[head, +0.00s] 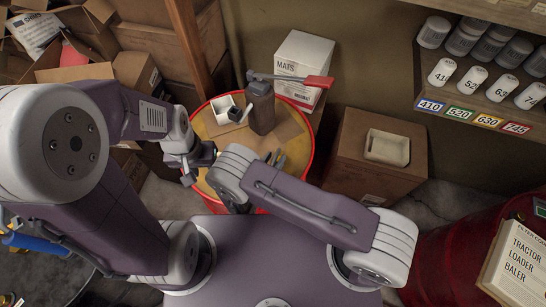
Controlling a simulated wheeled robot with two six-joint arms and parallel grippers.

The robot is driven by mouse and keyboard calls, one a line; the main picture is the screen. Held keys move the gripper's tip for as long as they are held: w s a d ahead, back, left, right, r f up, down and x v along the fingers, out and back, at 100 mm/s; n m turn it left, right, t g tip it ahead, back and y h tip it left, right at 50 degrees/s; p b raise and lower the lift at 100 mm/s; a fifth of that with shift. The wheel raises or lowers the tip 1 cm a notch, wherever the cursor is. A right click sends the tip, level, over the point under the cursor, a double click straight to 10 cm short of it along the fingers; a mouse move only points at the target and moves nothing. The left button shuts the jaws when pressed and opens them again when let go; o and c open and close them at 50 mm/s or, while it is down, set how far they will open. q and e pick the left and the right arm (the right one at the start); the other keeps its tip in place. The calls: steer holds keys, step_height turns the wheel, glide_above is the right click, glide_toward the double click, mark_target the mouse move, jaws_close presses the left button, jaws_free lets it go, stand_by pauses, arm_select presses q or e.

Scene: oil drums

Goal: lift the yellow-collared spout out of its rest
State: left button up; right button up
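I cannot make out a yellow-collared spout with certainty. A small open white holder (228,107) stands on the drum top (290,128), with a dark piece and a pale tip at its right side. My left gripper (196,166) is over the drum's left edge, apart from the holder and nearer to me. Its fingers are small and partly dark, so their opening is unclear. My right arm's elbow covers the drum's near part. My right gripper is hidden behind it. Small dark and yellowish pieces (275,158) show just beyond that arm; I cannot tell what they are.
A brown pump-like can (262,108) with a red-handled lever (318,81) stands right of the holder. Behind are a white box (302,55) and a wooden post (190,45). A carton (350,150) bears a cream tray (387,147). Shelved bottles are upper right.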

steer(key=shift+s+r, duration=0.2)
steer(key=shift+s, duration=0.25)
steer(key=c, duration=0.5)
steer(key=shift+w+f, duration=0.1)
steer(key=shift+w, duration=0.05)
jaws_close()
stand_by(0.7)
